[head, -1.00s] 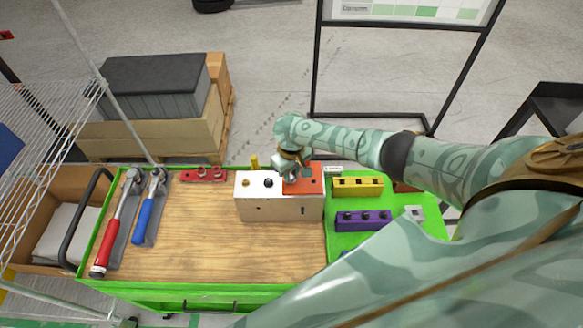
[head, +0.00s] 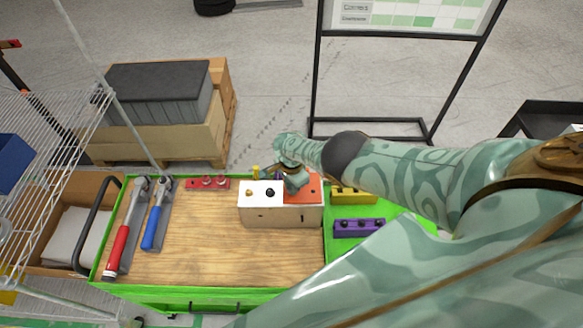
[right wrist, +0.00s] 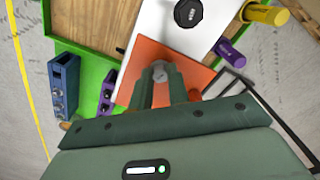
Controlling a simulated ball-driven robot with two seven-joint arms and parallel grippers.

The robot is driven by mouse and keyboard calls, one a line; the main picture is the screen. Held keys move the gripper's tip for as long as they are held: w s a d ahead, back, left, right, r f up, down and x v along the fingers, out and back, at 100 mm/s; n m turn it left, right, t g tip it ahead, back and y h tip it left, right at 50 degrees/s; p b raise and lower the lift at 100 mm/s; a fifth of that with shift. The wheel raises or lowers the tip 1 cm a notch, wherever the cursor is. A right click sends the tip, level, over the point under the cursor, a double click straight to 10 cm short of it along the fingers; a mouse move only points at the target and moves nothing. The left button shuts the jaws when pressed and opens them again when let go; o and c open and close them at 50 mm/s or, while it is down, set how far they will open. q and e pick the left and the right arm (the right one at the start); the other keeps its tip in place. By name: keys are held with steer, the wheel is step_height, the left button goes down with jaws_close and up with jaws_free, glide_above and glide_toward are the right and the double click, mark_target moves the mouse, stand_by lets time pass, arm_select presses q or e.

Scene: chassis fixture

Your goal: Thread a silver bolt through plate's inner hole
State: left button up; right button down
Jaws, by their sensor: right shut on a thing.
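The white chassis box (head: 270,217) stands at the back of the wooden bench top, with the orange plate (head: 313,190) on its right part. My right gripper (head: 296,184) is over the plate, pointing down. In the right wrist view its fingers (right wrist: 162,82) are shut on a silver bolt (right wrist: 160,73), whose round head shows between the fingertips. The orange plate (right wrist: 146,54) lies right beneath and around them. The bolt's shank and the plate's inner hole are hidden, so I cannot tell whether the bolt is in the hole. My left gripper is not in view.
A red rack (head: 207,184) with silver pieces lies left of the chassis. Yellow (head: 353,196) and purple (head: 358,228) racks stand right on the green surface. Red (head: 117,252) and blue (head: 151,229) handled tools lie at left. A black knob (right wrist: 188,12) stands on the chassis.

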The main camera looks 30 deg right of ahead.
steer(key=m, duration=0.3)
steer(key=shift+s+a+f, duration=0.1)
steer(key=shift+f, duration=0.1)
steer(key=m, duration=0.6)
steer(key=c, duration=1.3)
jaws_free()
steer(key=shift+o, duration=0.2)
steer(key=shift+d+r, duration=0.1)
steer(key=shift+d, duration=0.1)
step_height(320, 180, up, 3)
steer(key=shift+f+p, duration=0.2)
steer(key=shift+p, duration=0.9)
steer(key=shift+f, duration=0.15)
